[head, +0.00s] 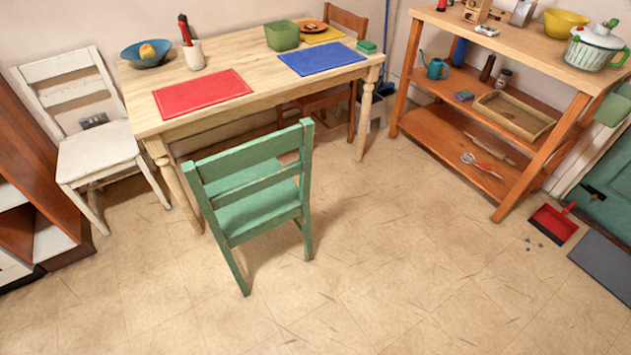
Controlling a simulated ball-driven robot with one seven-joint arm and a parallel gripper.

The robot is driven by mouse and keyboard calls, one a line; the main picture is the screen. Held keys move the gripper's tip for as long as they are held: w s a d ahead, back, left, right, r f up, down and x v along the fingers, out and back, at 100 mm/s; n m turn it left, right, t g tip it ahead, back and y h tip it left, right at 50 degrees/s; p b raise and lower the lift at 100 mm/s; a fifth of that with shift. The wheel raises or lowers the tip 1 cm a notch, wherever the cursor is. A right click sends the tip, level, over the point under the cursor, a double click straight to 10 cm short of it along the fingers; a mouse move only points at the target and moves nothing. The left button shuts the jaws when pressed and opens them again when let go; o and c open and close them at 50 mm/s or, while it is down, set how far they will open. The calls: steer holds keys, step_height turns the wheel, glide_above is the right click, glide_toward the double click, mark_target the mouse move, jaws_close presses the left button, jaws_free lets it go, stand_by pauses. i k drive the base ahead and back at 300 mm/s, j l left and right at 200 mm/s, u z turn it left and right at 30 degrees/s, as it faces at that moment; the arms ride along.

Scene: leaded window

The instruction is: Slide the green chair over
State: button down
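The green chair (250,190) stands upright on the tiled floor at the near side of the wooden table (222,112). Its slatted back faces me, and its seat (257,210) points toward the table, with the front part near or under the table edge. The chair's two near legs show fully; its far legs are partly hidden. My gripper is not in the head view, so I cannot see where it is relative to the chair.
A white chair (98,155) stands left of the table and a brown chair (345,22) behind it. A wooden shelf (430,92) stands at the right. A red dustpan (553,222) and grey mat (606,265) lie at the right. The floor (400,270) in front is mostly clear.

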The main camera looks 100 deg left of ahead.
mark_target(243, 192)
steer(key=u, duration=2.9)
steer(key=l+u, duration=0.15)
steer(key=l, duration=0.55)
steer(key=k+l+u, duration=0.2)
steer(key=l, duration=0.45)
steer(key=i, duration=0.05)
